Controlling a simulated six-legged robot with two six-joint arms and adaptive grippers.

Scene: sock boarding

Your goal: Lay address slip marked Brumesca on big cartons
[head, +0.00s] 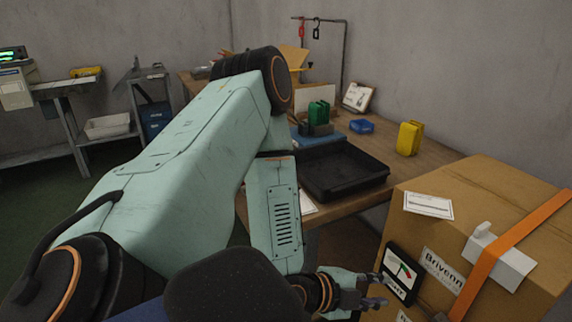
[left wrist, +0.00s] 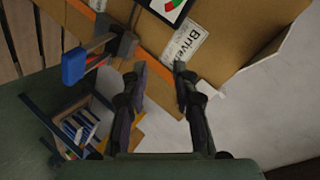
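A big brown carton (head: 480,215) stands at the right of the head view with an orange strap (head: 505,250) around it. A white slip (head: 428,205) lies on its top; its print is too small to read. A label beginning "Brivenn" (head: 442,270) is on the carton's side and shows in the left wrist view (left wrist: 184,46). I cannot read Brumesca anywhere. My left gripper (head: 382,290) is beside the carton's side face, near the black gauge label (head: 402,272). In the left wrist view its fingers (left wrist: 160,70) are apart with nothing visibly held. My right gripper is not in view.
A wooden table (head: 430,155) behind holds a black tray (head: 345,175), a green item (head: 318,112), a blue dish (head: 361,126) and a yellow item (head: 410,138). A white paper (head: 307,204) is partly hidden by my arm. A shelf bench (head: 65,130) stands far left.

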